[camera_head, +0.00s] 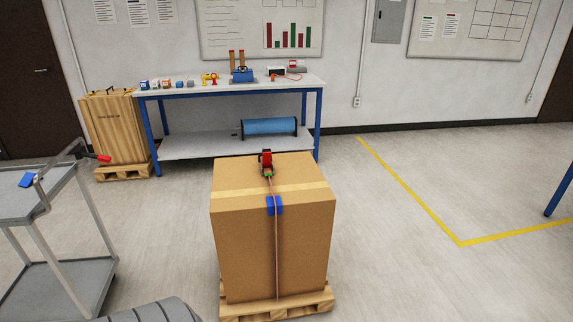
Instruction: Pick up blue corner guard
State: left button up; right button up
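A blue corner guard (274,206) sits over the front top edge of a large cardboard box (240,250), under a thin strap (276,250) that runs down the box's front. A second small blue piece (29,180) lies on the top of the grey cart (25,205) at the left; it looks like a similar guard, but it is too small to be sure. A red and black ratchet or tensioner (266,162) sits on top of the box on the strap. Neither of my grippers is in view.
The box stands on a wooden pallet (300,306). A workbench (228,90) with small items stands behind it, with a blue roll (270,127) on its lower shelf. A wooden crate (115,130) is at the back left.

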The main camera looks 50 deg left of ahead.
aim_at(271, 206)
jog(key=u, duration=0.05)
jog(key=i, duration=1.55)
jog(key=u, duration=0.7)
jog(key=i, duration=0.95)
jog(key=u, duration=1.7)
jog(key=i, duration=0.7)
jog(key=u, duration=0.65)
